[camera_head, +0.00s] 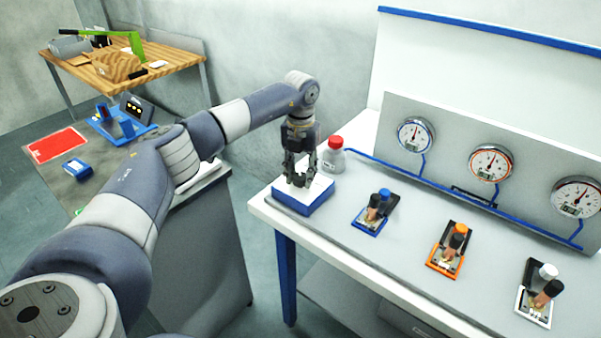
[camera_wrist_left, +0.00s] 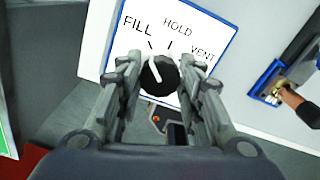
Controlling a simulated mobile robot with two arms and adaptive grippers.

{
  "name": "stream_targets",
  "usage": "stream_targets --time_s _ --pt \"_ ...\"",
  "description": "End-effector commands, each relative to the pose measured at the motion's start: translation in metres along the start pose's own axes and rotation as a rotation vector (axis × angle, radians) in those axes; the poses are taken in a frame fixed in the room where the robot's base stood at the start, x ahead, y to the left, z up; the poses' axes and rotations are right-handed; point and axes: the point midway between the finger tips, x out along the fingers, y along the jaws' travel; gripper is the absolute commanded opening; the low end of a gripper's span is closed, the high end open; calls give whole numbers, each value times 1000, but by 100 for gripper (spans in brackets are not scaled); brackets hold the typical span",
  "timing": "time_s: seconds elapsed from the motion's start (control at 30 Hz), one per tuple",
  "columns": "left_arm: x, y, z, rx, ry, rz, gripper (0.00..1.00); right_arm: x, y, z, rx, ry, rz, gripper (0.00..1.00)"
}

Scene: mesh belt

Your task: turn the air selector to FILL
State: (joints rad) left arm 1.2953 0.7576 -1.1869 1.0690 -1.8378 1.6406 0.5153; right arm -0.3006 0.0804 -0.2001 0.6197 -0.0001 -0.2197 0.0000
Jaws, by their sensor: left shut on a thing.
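The air selector is a white-topped box with a blue base (camera_head: 318,197) at the left end of the white bench. In the left wrist view its white panel (camera_wrist_left: 205,33) reads FILL, HOLD and VENT from left to right, with tick marks below. Its round black knob (camera_wrist_left: 160,77) bears a white pointer line; I cannot tell exactly which mark it points at. My left gripper (camera_head: 300,180) comes down from above onto the selector. In the wrist view the left gripper (camera_wrist_left: 160,88) has its fingers closed on either side of the knob. My right gripper is not in view.
A red-capped bottle (camera_head: 333,156) stands close behind the selector. Blue (camera_head: 374,211), orange (camera_head: 449,248) and white (camera_head: 538,293) valve fixtures sit to the right. Several gauges (camera_head: 416,135) line the back panel. A dark side table (camera_head: 75,185) and a wooden workbench (camera_head: 130,65) stand left.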

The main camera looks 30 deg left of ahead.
Motion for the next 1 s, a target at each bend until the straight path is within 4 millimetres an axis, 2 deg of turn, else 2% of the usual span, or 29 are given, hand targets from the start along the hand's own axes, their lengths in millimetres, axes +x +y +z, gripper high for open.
stream_targets --time_s 0.03,0.07,0.13,0.47,0.57,0.67,1.0 --pt "-2 0 1 -2 -5 -1 10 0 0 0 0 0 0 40" --pt "-2 0 1 -2 -5 -1 39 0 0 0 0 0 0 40" --pt "-1 0 1 -2 -5 -1 55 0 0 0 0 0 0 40" --pt "-1 0 0 0 -2 -1 55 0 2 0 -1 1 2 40" --pt "-7 0 1 0 -2 -1 55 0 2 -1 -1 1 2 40" --pt "-21 0 1 0 -5 -2 55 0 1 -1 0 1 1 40" --pt "-92 0 1 0 -5 -2 55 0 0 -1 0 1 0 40"
